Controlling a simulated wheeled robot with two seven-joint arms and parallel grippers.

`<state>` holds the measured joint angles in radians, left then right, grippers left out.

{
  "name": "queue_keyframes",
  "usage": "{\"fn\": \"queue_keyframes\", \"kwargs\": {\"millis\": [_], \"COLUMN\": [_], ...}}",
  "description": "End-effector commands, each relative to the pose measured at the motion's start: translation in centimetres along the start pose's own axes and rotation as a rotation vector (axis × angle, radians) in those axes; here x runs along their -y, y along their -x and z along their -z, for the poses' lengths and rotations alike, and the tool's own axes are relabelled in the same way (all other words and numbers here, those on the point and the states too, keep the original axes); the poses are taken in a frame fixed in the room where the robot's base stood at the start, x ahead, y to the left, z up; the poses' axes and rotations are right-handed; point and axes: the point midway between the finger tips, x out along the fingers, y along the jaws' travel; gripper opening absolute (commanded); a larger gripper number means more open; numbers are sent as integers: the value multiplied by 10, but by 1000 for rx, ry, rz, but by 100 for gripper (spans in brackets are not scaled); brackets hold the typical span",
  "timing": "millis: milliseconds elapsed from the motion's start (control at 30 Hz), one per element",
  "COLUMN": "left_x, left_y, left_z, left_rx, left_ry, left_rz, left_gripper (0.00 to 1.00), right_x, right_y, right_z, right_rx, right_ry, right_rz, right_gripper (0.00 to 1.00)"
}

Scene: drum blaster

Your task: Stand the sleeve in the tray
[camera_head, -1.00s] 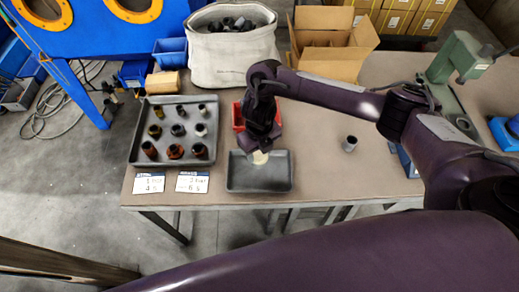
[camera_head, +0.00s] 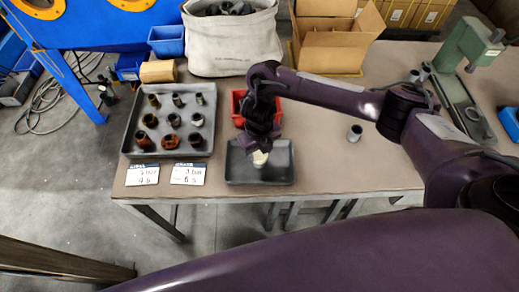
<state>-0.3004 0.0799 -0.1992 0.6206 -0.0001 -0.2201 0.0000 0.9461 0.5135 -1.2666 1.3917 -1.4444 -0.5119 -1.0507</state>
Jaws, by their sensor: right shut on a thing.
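My right gripper (camera_head: 259,149) reaches in from the right, points down and is shut on a pale cream sleeve (camera_head: 260,159). The sleeve looks upright, and its upper part is hidden by the gripper. It is over the middle of a small dark grey tray (camera_head: 235,175), which is otherwise empty. I cannot tell whether the sleeve's lower end touches the tray floor. My left gripper is not in view.
A larger grey tray (camera_head: 131,134) with several dark and brown fittings stands to the left. A red bin (camera_head: 238,107) sits just behind the small tray. A grey cylinder (camera_head: 354,133) stands alone on the table (camera_head: 330,165). Two label cards (camera_head: 188,174) lie front left.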

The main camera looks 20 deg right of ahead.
Motion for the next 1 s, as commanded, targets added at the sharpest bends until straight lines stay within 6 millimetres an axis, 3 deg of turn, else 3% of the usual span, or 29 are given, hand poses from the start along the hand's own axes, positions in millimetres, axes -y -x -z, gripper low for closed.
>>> {"fn": "queue_keyframes", "kwargs": {"millis": [867,900,1000], "left_x": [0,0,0], "left_y": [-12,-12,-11], "left_z": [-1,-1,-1], "left_rx": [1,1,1], "left_ry": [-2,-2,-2], "left_rz": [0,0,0], "left_gripper": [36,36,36], "right_x": [0,0,0], "right_y": [-13,-12,-12], "right_z": [-1,-1,0], "right_rx": [1,1,1], "right_ry": [0,0,0], "right_rz": [0,0,0], "right_gripper": [24,48,61]}}
